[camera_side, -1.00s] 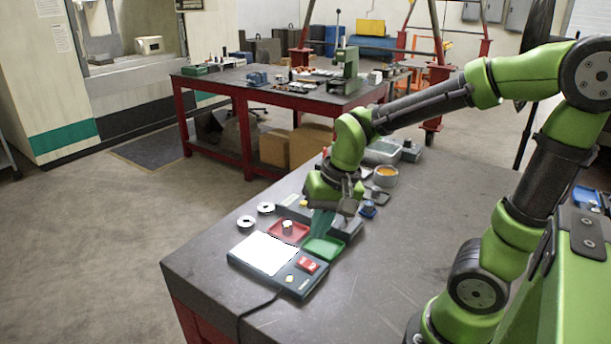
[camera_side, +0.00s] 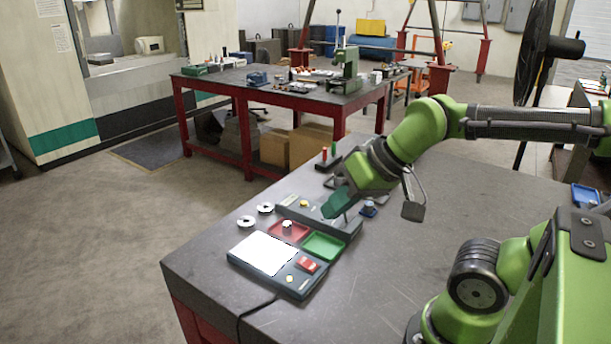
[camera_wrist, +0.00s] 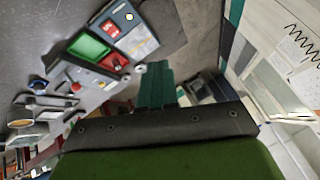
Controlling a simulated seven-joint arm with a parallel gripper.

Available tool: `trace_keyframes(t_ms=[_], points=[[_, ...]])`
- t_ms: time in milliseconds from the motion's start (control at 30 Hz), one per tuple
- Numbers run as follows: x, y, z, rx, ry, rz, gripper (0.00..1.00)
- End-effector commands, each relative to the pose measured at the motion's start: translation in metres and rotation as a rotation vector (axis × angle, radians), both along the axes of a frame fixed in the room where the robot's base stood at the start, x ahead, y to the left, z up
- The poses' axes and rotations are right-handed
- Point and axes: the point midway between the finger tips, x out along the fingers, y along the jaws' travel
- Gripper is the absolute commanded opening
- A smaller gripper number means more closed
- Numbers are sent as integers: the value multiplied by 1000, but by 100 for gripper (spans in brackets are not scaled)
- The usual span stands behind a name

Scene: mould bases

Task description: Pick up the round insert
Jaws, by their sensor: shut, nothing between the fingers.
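A small pale round piece (camera_side: 287,224) sits in the red tray (camera_side: 277,233) of the bench fixture. Two silvery ring-like discs (camera_side: 246,221) (camera_side: 266,208) lie on the bench to the left of the tray; I cannot tell which of these is the round insert. My gripper (camera_side: 336,205) is tilted, its teal fingers shut and empty, above the right end of a grey block (camera_side: 322,219) behind the trays.
A green tray (camera_side: 324,246) is beside the red one. A panel with a white surface (camera_side: 263,253) and a red switch (camera_side: 307,264) is in front.

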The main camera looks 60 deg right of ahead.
Motion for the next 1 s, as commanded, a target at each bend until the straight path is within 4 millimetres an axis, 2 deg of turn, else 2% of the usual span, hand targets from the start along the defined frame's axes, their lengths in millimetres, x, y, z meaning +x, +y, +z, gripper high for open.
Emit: trace_keyframes(t_ms=[433, 667, 1000], points=[[0, 0, 0, 0, 0, 0, 0], [0, 0, 0, 1, 0, -1, 35], [1, 0, -4, 1, 18, 1, 37]])
